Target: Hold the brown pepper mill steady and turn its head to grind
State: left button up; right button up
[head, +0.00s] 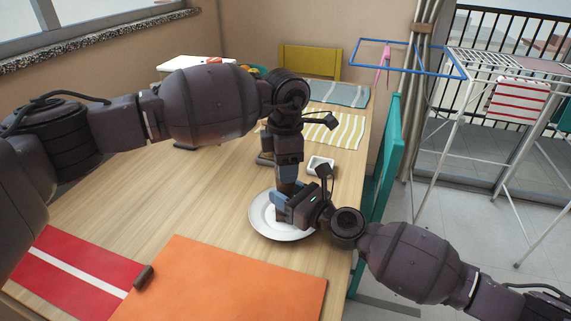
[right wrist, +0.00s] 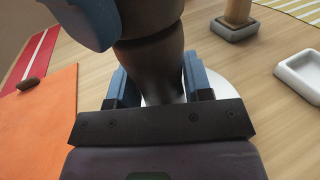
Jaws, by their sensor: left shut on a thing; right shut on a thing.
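The brown pepper mill (right wrist: 150,65) is upright and dark in the right wrist view. In the head view only a small part of it (head: 287,187) shows between my grippers. My right gripper (right wrist: 160,88) is shut around its lower body, one blue finger on each side; it also shows low over the plate in the head view (head: 287,206). My left gripper (head: 287,171) points down from above and is shut on the mill's head. One of its blue fingers shows at the top of the right wrist view (right wrist: 92,18). I cannot tell whether the mill's base touches the plate.
A white plate (head: 262,222) lies under the mill. A small white dish (head: 320,163) and a wooden piece on a dark base (right wrist: 235,28) stand close behind. An orange mat (head: 220,285) and a red mat (head: 75,262) lie in front. A teal chair (head: 388,150) borders the table's right edge.

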dwell(0.3)
pick_arm(q)
jog(key=o, duration=0.9)
notch_tip(320, 180, up, 12)
jog(key=shift+r, duration=0.1)
dwell(0.3)
pick_arm(e)
jog(key=o, duration=1.1)
jog(key=shift+o, duration=0.2)
jog(key=shift+s+d, duration=0.1)
